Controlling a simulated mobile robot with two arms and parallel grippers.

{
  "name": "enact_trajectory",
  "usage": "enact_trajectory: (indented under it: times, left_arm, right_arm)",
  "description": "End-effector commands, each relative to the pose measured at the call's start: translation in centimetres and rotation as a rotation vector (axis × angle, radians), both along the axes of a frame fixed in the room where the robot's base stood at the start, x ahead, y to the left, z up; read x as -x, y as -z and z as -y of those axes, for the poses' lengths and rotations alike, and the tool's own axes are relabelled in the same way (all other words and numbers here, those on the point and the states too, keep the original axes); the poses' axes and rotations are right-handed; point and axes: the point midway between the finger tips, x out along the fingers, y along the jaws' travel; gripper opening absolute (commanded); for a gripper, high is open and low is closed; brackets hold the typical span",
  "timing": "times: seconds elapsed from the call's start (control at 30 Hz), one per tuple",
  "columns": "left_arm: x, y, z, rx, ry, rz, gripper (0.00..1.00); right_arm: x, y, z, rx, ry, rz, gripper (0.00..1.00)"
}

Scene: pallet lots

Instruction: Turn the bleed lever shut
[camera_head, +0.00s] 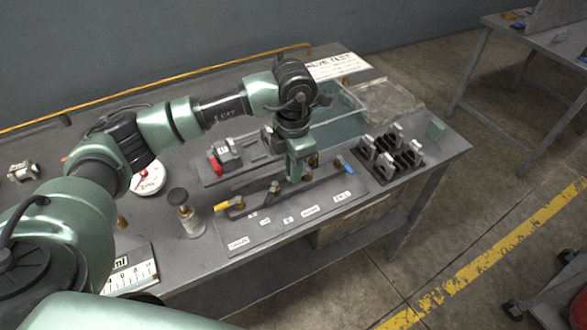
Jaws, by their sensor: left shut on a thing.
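A grey valve manifold with a label plate (287,221) lies along the front of the bench. A yellow lever (228,204) is at its left end and a blue lever (346,166) at its right end. My left gripper (295,177) points down over the middle of the manifold, between these two levers. It is shut on the bleed lever there, which its jaws mostly hide; I cannot tell how far the lever is turned. A metal fitting (274,187) stands just left of the jaws. My right gripper is not in view.
A rack of metal clamps (391,157) and a clear tray (338,113) are to the right. A second table (550,48) stands apart.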

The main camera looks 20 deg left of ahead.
Motion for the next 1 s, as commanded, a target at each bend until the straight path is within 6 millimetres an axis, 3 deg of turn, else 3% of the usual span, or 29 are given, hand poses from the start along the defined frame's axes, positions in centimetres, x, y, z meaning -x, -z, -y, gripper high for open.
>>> enact_trajectory:
  times: [0.03,0.07,0.13,0.53,1.0]
  left_arm:
    - [-0.2,-0.2,0.0,0.001,0.001,0.007,0.00]
    - [-0.2,-0.2,0.0,0.001,0.001,0.007,0.15]
    - [-0.2,-0.2,0.0,0.001,0.001,0.006,0.34]
    - [-0.1,-0.6,0.0,0.000,0.000,0.005,0.34]
    - [-0.2,-7.4,0.1,0.002,0.001,0.005,0.34]
  right_arm:
    - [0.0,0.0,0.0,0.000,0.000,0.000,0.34]
    - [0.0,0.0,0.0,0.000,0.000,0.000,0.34]
    - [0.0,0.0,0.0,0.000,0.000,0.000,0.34]
    - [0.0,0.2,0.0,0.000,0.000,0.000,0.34]
    - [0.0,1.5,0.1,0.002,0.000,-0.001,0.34]
